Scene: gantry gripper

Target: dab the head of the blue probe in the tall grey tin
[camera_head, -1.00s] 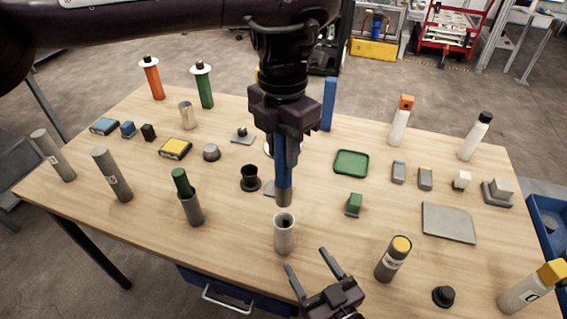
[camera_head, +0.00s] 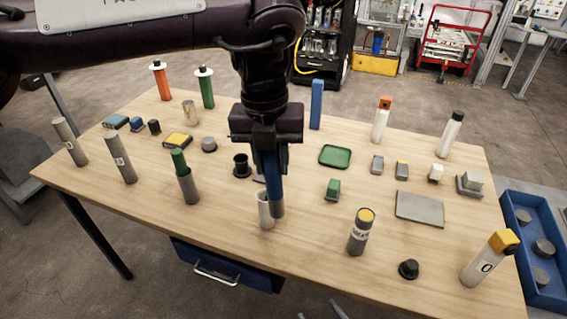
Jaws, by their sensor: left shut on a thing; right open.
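My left gripper (camera_head: 266,140) is shut on the blue probe (camera_head: 270,172), which points down, slightly tilted. The probe's grey head (camera_head: 278,207) overlaps the right side of the light grey tin (camera_head: 264,215) in the picture. The whole end of the head shows in front of the tin's wall, below rim level, so it does not look inside; whether it touches the wall I cannot tell. The tin stands upright near the table's front edge, its rim partly hidden by the probe. My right gripper (camera_head: 321,311) is open, only its fingertips showing at the bottom edge.
A dark grey holder with a green probe (camera_head: 183,175) stands left of the tin. A yellow-topped canister (camera_head: 361,232) and a black knob (camera_head: 408,269) stand to the right. A black cup (camera_head: 241,166) is behind. The wooden table (camera_head: 310,235) is clear between tin and canister.

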